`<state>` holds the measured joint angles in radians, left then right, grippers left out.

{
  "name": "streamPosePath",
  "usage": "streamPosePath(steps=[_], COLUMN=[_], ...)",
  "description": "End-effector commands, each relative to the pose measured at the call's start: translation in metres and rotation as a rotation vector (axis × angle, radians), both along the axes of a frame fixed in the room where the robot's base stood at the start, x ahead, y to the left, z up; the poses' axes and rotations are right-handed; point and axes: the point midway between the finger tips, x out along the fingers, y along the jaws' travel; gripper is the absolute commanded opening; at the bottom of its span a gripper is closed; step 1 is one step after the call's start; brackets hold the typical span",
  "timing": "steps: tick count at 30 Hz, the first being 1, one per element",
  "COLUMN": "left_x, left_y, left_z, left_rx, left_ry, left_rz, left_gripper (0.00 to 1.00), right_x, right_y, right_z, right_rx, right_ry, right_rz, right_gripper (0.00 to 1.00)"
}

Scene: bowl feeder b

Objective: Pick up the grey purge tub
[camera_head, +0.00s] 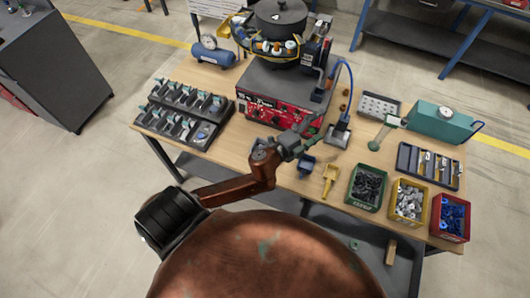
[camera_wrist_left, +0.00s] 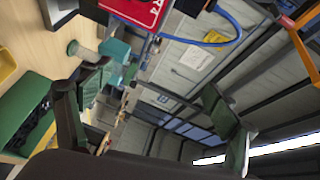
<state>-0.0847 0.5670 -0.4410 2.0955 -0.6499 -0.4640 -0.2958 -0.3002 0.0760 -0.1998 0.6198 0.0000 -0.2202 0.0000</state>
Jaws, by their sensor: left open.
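A small blue-grey tub (camera_head: 306,165) stands near the front edge of the table in the head view, left of a yellow scoop. It looks like the grey purge tub, though its colour is hard to judge. My left gripper (camera_head: 311,134) is over the table just behind it, in front of the red controller, open and apart from the tub. In the left wrist view the open fingers (camera_wrist_left: 150,118) stand wide apart with nothing between them. I cannot make out the tub in that view. My right gripper is not in view.
The bowl feeder (camera_head: 281,18) with its red controller (camera_head: 278,112) stands behind the gripper. A grey block with a blue hose (camera_head: 338,136) stands to the right. The yellow scoop (camera_head: 330,178) and green bin (camera_head: 351,198) are close by. Segmented trays (camera_head: 186,112) lie left.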

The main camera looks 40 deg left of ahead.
Motion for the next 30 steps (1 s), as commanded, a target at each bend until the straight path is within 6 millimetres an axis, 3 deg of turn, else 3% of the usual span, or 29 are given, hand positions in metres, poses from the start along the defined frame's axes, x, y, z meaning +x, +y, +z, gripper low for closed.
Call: streamPosePath(steps=[1, 2, 3, 5, 7, 10, 11, 13, 15, 18, 21, 25, 30], left_x=[0.007, 0.006, 0.001, -0.012, -0.033, -0.061, -0.067, -0.079, -0.086, -0.09, -0.093, -0.097, -0.099], left_y=[-0.037, -0.06, -0.089, -0.125, -0.153, -0.156, -0.146, -0.108, -0.05, 0.041, 0.107, 0.154, 0.169], left_z=[0.025, 0.033, 0.04, 0.038, 0.017, -0.035, -0.053, -0.095, -0.127, -0.149, -0.151, -0.146, -0.154], left_rx=[0.159, 0.252, 0.376, 0.57, 0.798, 1.129, 1.229, 1.448, 1.64, 1.837, 1.934, 1.983, 1.992], left_ry=[-0.114, -0.178, -0.258, -0.365, -0.465, -0.552, -0.562, -0.553, -0.493, -0.352, -0.216, -0.104, -0.065], left_rz=[-0.149, -0.236, -0.356, -0.535, -0.748, -1.059, -1.153, -1.372, -1.581, -1.829, -1.991, -2.096, -2.134], left_gripper=[0.82, 0.82, 0.82, 0.82, 0.82, 0.82, 0.82, 0.82, 0.82, 0.82, 0.82, 0.82, 0.82], right_x=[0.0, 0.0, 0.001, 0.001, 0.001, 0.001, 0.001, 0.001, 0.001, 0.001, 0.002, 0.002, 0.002], right_y=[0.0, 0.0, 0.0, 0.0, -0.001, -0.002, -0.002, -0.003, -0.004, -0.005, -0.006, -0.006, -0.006], right_z=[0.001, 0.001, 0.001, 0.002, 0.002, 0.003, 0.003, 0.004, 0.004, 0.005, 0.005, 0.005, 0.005], right_rx=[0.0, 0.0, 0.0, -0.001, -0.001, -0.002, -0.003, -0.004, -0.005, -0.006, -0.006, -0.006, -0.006], right_ry=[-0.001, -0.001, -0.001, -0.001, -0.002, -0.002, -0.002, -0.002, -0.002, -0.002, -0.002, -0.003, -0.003], right_rz=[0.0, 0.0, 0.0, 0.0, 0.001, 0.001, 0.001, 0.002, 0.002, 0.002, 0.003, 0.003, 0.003], right_gripper=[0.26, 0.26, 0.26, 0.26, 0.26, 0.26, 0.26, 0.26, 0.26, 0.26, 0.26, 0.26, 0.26])
